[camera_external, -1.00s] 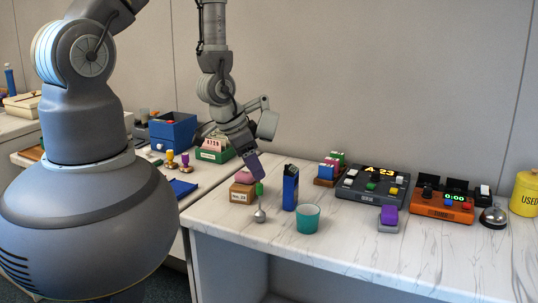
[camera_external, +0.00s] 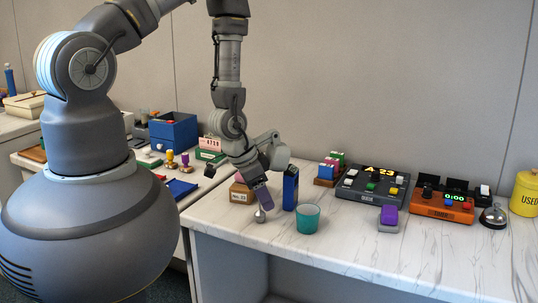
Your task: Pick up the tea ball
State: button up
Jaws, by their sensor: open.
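The tea ball (camera_external: 260,216) is a small silver ball on the near edge of the white marbled counter, left of the teal cup. The jaws are open. I cannot tell whether the fingers touch the ball.
The teal cup (camera_external: 307,218) and a blue upright box (camera_external: 290,188) stand close on the right. A brown labelled box (camera_external: 240,193) is just behind on the left. The counter's front right is clear.

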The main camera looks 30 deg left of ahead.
grip_shut()
